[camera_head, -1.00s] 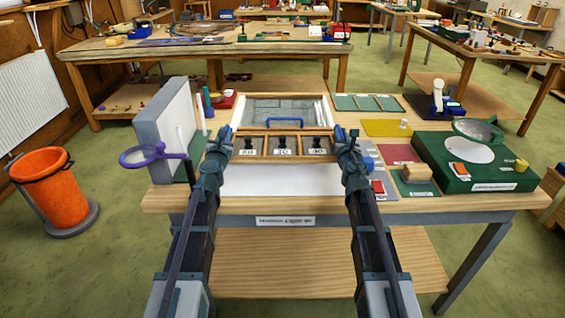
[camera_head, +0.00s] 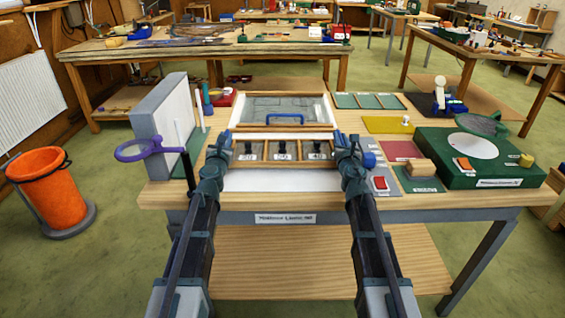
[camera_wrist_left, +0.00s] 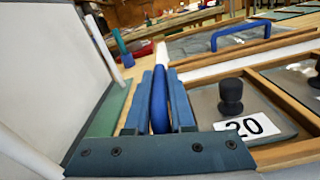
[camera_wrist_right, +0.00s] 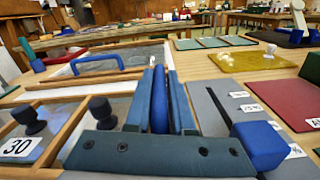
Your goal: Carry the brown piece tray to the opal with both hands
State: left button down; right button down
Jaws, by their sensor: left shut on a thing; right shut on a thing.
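The brown wooden piece tray (camera_head: 283,165) has three compartments with black-knobbed grey pieces. My left gripper (camera_head: 224,140) is shut on its blue left handle, which also shows in the left wrist view (camera_wrist_left: 160,100). My right gripper (camera_head: 346,140) is shut on the blue right handle, seen in the right wrist view (camera_wrist_right: 159,100). Number cards show 20 at the left and 30 further right. The tray looks level; I cannot tell if it touches the table. A white flat surface (camera_head: 282,181) lies in front of and partly under it. I cannot tell for sure if this is the opal.
A wooden frame (camera_head: 325,108) with a blue handle (camera_head: 285,118) lies behind the tray. A grey mat with a red item (camera_head: 381,183) and a green box (camera_head: 470,173) are right.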

pick_arm(q)
jog(key=shift+a+f+b, duration=0.1)
jog(key=shift+f+b, duration=0.3)
jog(key=shift+f, duration=0.15)
pick_arm(e)
jog(key=shift+d+f, duration=0.1)
jog(key=shift+f, duration=0.5)
pick_arm(q)
jog(key=c, duration=0.8)
grip_release()
jog(key=shift+r, duration=0.15)
pick_arm(e)
jog(key=c, duration=0.8)
grip_release()
jog(key=shift+r, duration=0.2)
pick_arm(q)
jog(key=shift+o, duration=0.2)
jog(key=shift+s, duration=0.1)
pick_arm(e)
jog(key=shift+o, duration=0.2)
pick_arm(q)
jog(key=s, duration=1.2)
pick_arm(e)
jog(key=shift+s, duration=0.1)
jog(key=shift+s, duration=0.1)
jog(key=s, duration=1.1)
jog(key=shift+s, duration=0.4)
